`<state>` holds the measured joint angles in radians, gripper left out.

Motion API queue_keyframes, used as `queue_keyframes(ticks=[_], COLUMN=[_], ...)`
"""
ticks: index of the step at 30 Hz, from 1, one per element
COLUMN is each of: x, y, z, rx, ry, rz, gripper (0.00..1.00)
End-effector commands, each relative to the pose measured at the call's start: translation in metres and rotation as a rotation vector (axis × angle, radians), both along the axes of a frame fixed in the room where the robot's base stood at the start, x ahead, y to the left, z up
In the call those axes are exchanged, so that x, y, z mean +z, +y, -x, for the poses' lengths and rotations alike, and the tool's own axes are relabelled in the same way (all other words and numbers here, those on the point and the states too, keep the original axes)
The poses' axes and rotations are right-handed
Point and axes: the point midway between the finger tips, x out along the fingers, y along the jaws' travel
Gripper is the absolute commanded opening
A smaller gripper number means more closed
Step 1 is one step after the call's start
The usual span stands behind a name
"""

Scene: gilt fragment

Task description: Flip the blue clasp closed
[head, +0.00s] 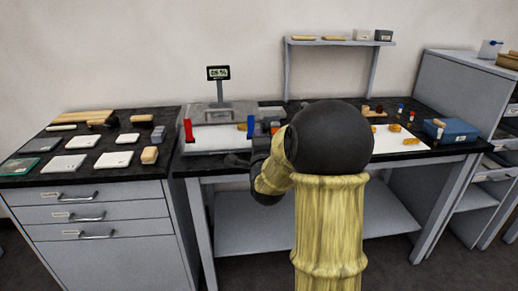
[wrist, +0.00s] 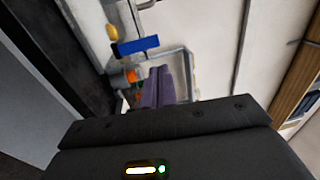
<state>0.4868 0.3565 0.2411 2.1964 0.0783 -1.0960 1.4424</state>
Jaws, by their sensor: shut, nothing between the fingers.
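The blue clasp (head: 251,127) stands upright at the right side of the grey device on the middle bench. In the wrist view the blue clasp (wrist: 138,46) is a flat blue bar just beyond my fingertips. My gripper (wrist: 158,72) is shut and empty, its fingers close to the clasp with a small gap in the picture; I cannot tell if they touch. In the head view my arm hides most of the gripper. A red clasp (head: 188,129) stands upright at the device's left side.
A scale display (head: 218,73) rises behind the device. An orange piece (wrist: 131,76) lies near my fingers. A blue box (head: 450,131) stands at the bench's right end. The left counter (head: 30,180) holds several flat tiles.

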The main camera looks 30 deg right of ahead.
Motion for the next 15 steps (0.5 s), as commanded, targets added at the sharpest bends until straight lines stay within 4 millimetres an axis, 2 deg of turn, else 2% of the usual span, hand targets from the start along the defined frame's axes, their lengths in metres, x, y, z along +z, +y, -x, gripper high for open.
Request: queue_keyframes(ticks=[6, 10, 15], x=[0.001, 0.0, 0.0], y=[0.018, 0.021, 0.021], z=[0.033, 0.042, 0.044], rx=[0.01, 0.011, 0.009], ry=[-0.002, -0.001, -0.001], rz=[0.001, 0.001, 0.0], gripper=[0.0, 0.0, 0.0])
